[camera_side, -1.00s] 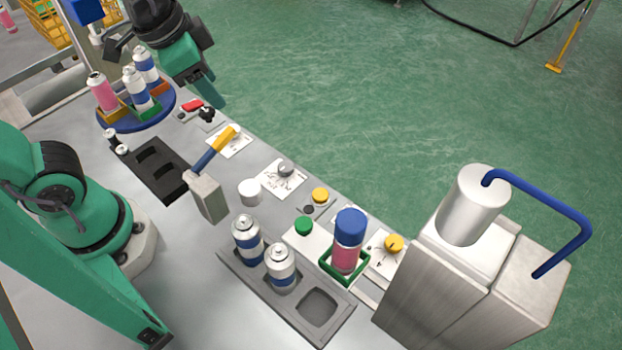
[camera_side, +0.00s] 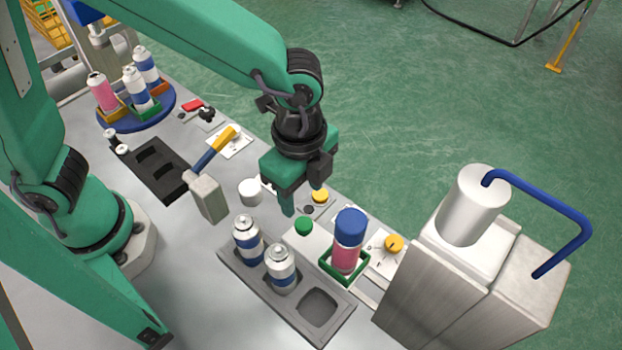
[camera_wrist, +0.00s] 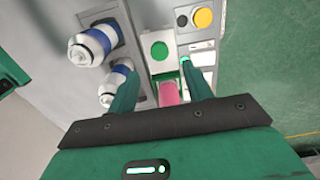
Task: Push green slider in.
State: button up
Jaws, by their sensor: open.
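A green square holder (camera_side: 330,271) stands on a pale base at the right of the bench. A pink can with a blue cap (camera_side: 348,229) stands upright in it. A round green knob (camera_side: 303,225) sits just left of the holder; it also shows in the wrist view (camera_wrist: 159,50). My gripper (camera_side: 289,207) points down above the bench, a little behind and above the green knob, touching nothing that I can see. In the wrist view my gripper (camera_wrist: 160,75) is open and empty, with part of the pink can showing between the fingers. Which green part slides cannot be told for sure.
A grey tray (camera_side: 318,303) with two blue-and-white cans is in front of the knob. A yellow knob (camera_side: 393,243) and a large metal machine (camera_side: 420,285) are to the right. A white cap (camera_side: 250,191) and a grey block with lever (camera_side: 206,196) are to the left.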

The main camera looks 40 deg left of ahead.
aim_at(304, 223)
jog(key=shift+d+f, duration=0.1)
jog(key=shift+d, duration=0.05)
jog(key=shift+f, duration=0.15)
jog(key=shift+f, duration=3.75)
grip_shut()
